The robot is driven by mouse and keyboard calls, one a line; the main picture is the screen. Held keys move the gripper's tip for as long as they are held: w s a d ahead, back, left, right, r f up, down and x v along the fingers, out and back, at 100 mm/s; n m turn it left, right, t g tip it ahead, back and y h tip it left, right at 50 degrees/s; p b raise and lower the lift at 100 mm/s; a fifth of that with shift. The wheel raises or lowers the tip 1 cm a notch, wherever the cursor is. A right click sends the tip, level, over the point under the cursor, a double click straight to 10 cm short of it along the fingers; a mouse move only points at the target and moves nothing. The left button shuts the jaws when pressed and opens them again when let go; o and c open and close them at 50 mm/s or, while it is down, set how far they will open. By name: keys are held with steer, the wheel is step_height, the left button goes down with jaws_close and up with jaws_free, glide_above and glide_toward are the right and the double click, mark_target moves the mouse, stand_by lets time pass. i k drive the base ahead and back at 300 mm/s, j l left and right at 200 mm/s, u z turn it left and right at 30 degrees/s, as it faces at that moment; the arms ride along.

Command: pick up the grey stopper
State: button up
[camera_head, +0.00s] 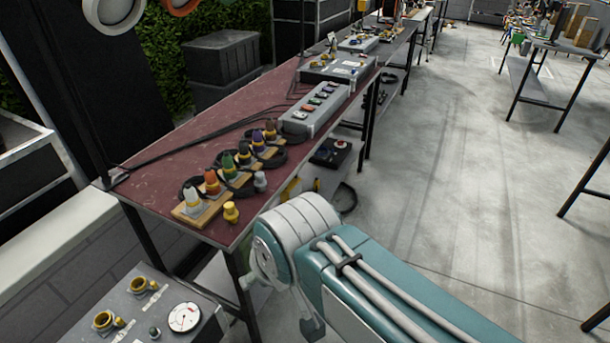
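A small grey stopper (260,181) stands on the red-brown table top (190,140), near its front right edge. It is to the right of a row of coloured plugs on wooden blocks. A yellow stopper (231,212) stands nearer to me, below and left of the grey one. My teal and white arm fills the lower middle and right of the view, its white joint in front of the table's near corner. My gripper does not show in this view, so its opening and what it holds cannot be seen.
Black cables loop around the plug row, beginning at the white plug (192,197). A grey socket box (313,113) stands farther back on the table. A grey panel with a dial (184,317) is at lower left. The concrete floor (440,180) at right is mostly clear.

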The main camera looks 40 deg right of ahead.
mark_target(261, 183)
steer(key=z, duration=0.55)
steer(key=u, duration=1.55)
steer(key=z, duration=1.55)
steer(key=i+l+u, duration=0.15)
steer(key=u, duration=0.7)
steer(key=i+l+u, duration=0.15)
steer(key=l, duration=0.25)
steer(key=i+l+u, duration=0.15)
steer(key=l, duration=0.3)
steer(key=l+u, duration=0.15)
steer(key=l, duration=0.25)
steer(key=i+l+u, duration=0.15)
steer(key=l, duration=0.3)
